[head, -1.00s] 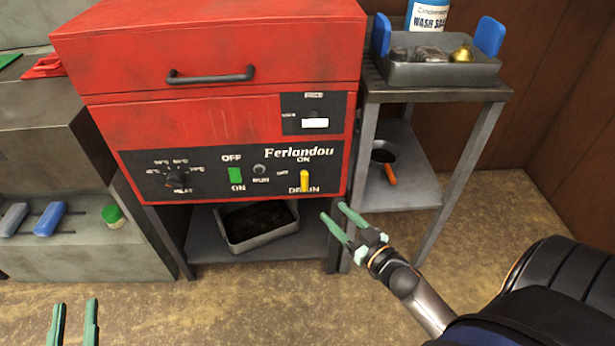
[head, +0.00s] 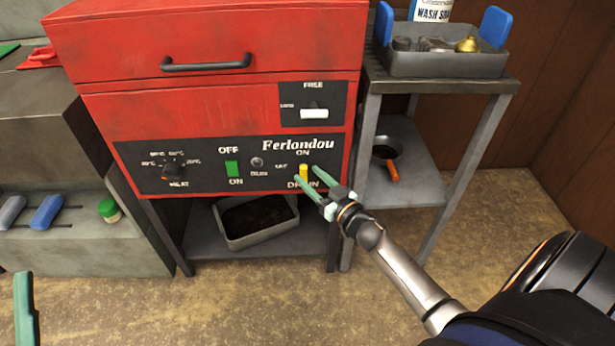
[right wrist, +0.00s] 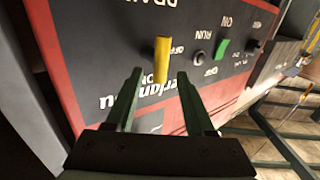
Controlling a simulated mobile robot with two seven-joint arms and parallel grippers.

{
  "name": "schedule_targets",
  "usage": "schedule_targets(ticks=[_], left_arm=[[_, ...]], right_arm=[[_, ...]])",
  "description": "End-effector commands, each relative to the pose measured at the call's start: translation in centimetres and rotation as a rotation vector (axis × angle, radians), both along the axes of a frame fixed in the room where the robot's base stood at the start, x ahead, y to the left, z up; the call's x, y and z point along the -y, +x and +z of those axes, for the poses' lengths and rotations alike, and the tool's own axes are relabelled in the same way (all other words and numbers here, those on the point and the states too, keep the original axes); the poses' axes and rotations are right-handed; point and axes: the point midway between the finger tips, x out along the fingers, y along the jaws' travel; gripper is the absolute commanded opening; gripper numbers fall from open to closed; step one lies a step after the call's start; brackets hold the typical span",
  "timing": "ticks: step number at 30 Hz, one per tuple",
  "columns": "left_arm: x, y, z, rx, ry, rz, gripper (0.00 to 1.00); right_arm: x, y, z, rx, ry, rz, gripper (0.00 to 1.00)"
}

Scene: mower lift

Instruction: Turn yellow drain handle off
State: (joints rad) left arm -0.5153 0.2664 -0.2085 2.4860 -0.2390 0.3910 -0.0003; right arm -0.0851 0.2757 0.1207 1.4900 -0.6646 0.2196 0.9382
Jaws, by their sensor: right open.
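The yellow drain handle (head: 303,170) is on the black control panel of the red Ferlandou machine (head: 215,110), at the panel's right. It stands upright, with ON printed above it and OFF to its left. My right gripper (head: 307,176) is open, with its fingertips close to the handle, one on either side in the picture. In the right wrist view the handle (right wrist: 161,57) shows between and ahead of the open fingers (right wrist: 159,76); contact cannot be told. Of my left gripper (head: 25,310) only one green finger shows at the lower left edge.
A green switch (head: 232,169) and a black heat knob (head: 171,169) are left of the handle. A grey tray (head: 255,235) stands on the shelf below. At the right is a metal stand with a parts tray (head: 445,66) and a pan (head: 386,149).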

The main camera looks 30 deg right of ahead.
Motion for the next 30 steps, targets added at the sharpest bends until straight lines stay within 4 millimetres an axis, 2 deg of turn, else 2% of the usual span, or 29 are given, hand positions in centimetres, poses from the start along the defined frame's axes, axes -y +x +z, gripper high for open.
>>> schedule_targets(ticks=[6,15,30], left_arm=[[0.2,-1.3,1.2,0.080,0.002,-0.018,0.36],[0.2,-1.5,1.4,0.090,0.002,-0.021,0.36],[0.2,-1.5,1.4,0.088,0.001,-0.020,0.36]], right_arm=[[-0.1,1.7,-0.1,0.000,-0.001,0.001,0.54],[-0.1,1.8,0.0,-0.001,0.000,0.000,0.54],[-0.2,1.8,-0.1,-0.002,0.002,0.002,0.00]])
